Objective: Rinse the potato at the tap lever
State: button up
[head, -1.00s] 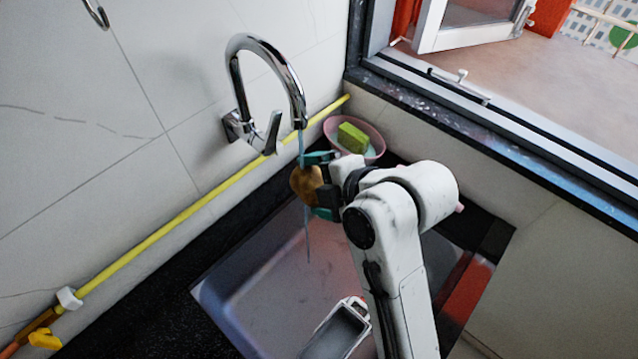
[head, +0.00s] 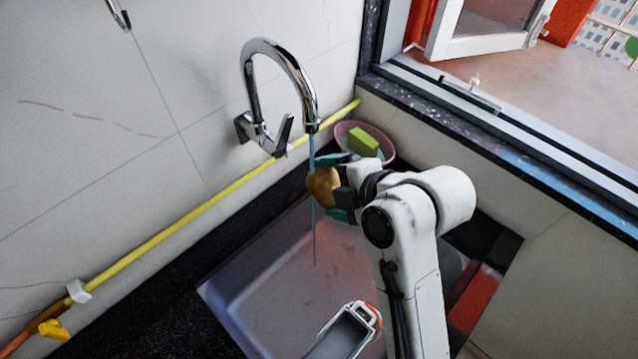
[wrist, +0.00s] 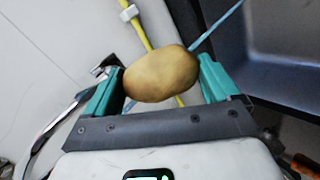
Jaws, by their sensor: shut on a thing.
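My gripper (head: 340,187) is shut on the brown potato (head: 322,188) and holds it above the sink (head: 270,290), under the tap spout. The wrist view shows the potato (wrist: 160,74) between the two teal fingers (wrist: 160,85). The chrome tap (head: 285,58) curves out from the wall, with its lever (head: 284,133) low on its body. A thin blue stream of water (head: 313,150) runs down from the spout, meets the potato and continues below it into the sink. In the wrist view the blue stream (wrist: 222,22) passes behind the potato.
A pink bowl (head: 388,150) with a green sponge (head: 363,142) stands in the corner behind my gripper. A yellow pipe (head: 200,205) runs along the wall. A grey-and-orange object (head: 348,330) is at the sink's front. The window ledge (head: 480,115) is at right.

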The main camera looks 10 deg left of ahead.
jog(key=shift+a, duration=0.1)
jog(key=shift+s+a, duration=0.25)
jog(key=shift+a, duration=0.2)
jog(key=shift+d, duration=0.15)
jog(key=shift+w+d, duration=0.3)
jog(key=shift+d, duration=0.1)
dwell(0.3)
jog(key=s+d+p, duration=0.2)
jog(key=s+d, duration=0.2)
jog(key=s, duration=0.3)
dwell(0.6)
dwell(0.4)
dwell(0.8)
